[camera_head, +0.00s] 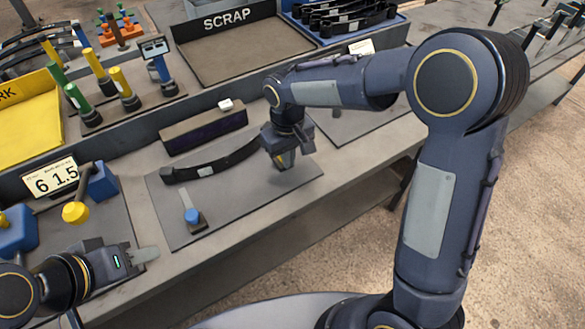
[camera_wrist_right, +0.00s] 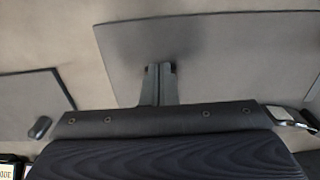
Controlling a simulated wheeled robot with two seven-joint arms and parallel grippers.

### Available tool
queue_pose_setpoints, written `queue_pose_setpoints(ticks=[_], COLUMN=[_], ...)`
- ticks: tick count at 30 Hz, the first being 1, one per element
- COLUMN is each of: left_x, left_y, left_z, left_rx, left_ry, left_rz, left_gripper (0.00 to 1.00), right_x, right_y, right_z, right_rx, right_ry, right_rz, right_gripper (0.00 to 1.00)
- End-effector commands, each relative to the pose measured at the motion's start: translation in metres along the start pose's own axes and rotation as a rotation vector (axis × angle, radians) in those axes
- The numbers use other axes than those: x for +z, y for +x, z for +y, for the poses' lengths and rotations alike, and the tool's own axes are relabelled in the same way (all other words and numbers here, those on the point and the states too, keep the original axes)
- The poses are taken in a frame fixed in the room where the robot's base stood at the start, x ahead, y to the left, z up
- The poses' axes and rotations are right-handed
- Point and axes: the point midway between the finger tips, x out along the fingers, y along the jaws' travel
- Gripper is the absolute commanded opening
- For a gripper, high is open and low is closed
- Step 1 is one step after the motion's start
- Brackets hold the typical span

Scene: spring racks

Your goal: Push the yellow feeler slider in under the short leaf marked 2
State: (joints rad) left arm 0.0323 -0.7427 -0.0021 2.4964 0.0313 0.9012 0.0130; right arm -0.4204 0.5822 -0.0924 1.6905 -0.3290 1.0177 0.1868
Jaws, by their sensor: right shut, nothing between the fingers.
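A dark curved leaf (camera_head: 212,166) with a small pale tag lies on the grey mat (camera_head: 235,210) in the head view; the tag's number is too small to read.
A slider with a blue knob (camera_head: 192,216) stands on the mat's left part. A dark box (camera_head: 204,128) stands behind the leaf. A sign reading 6 1.5 (camera_head: 50,180) and a yellow knob (camera_head: 75,212) are at the left. The mat's front is clear.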

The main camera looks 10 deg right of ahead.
Motion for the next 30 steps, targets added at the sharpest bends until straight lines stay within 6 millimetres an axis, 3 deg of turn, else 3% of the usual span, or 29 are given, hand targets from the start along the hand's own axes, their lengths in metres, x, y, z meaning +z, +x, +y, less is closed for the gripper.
queue_pose_setpoints(ticks=[10, 30], left_x=[-0.002, -0.015], left_y=[-0.004, -0.031], left_z=[0.002, 0.014], left_rx=[0.0, 0.0], left_ry=[0.0, 0.0], left_rz=[0.0, 0.0], left_gripper=[0.36, 0.36], right_x=[-0.002, 0.0], right_y=[-0.007, -0.046], right_z=[0.0, 0.0], right_rx=[0.0, 0.0], right_ry=[0.0, 0.0], right_rz=[0.012, 0.005], right_gripper=[0.0, 0.0])
